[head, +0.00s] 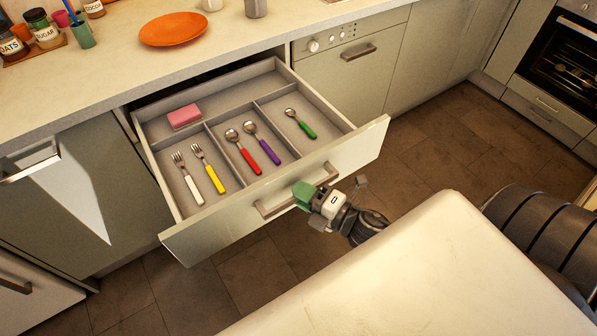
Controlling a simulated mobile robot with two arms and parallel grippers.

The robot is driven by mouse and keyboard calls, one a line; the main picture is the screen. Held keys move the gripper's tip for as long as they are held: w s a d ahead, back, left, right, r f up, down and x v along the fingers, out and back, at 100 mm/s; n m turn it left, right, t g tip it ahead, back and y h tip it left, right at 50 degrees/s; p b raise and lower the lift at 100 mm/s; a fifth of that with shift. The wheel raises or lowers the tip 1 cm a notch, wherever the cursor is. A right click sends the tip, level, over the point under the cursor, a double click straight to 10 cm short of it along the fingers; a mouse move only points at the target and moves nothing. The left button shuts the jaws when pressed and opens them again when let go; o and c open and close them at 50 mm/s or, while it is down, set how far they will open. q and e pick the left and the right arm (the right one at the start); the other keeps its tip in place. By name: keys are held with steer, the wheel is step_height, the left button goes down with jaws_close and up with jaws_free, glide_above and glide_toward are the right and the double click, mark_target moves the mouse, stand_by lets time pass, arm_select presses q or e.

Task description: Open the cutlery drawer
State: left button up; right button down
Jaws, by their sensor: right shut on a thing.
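The cutlery drawer (350,150) stands pulled out from under the counter, its inside showing. Forks with white (191,185) and yellow (210,168) handles lie in the left compartment. Spoons with red (245,152) and purple (262,142) handles lie in the middle one, and a green-handled spoon (300,122) in the right one. A pink block (184,116) lies in the back compartment. My right gripper (303,194) is at the bar handle (275,206) on the drawer front, shut on it. My left gripper is not in view.
The counter (110,88) above holds an orange plate (180,28), jars (42,28) and a green cup (83,34). A dishwasher-like front (345,80) is right of the drawer. Tiled floor (440,140) is clear to the right. An oven (565,65) stands at the far right.

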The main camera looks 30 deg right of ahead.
steer(key=shift+s, duration=0.2)
steer(key=c, duration=1)
jaws_free()
steer(key=shift+o, duration=0.2)
steer(key=b+v, duration=0.2)
steer(key=v, duration=0.8)
steer(key=shift+s+d, duration=0.2)
steer(key=shift+s, duration=0.15)
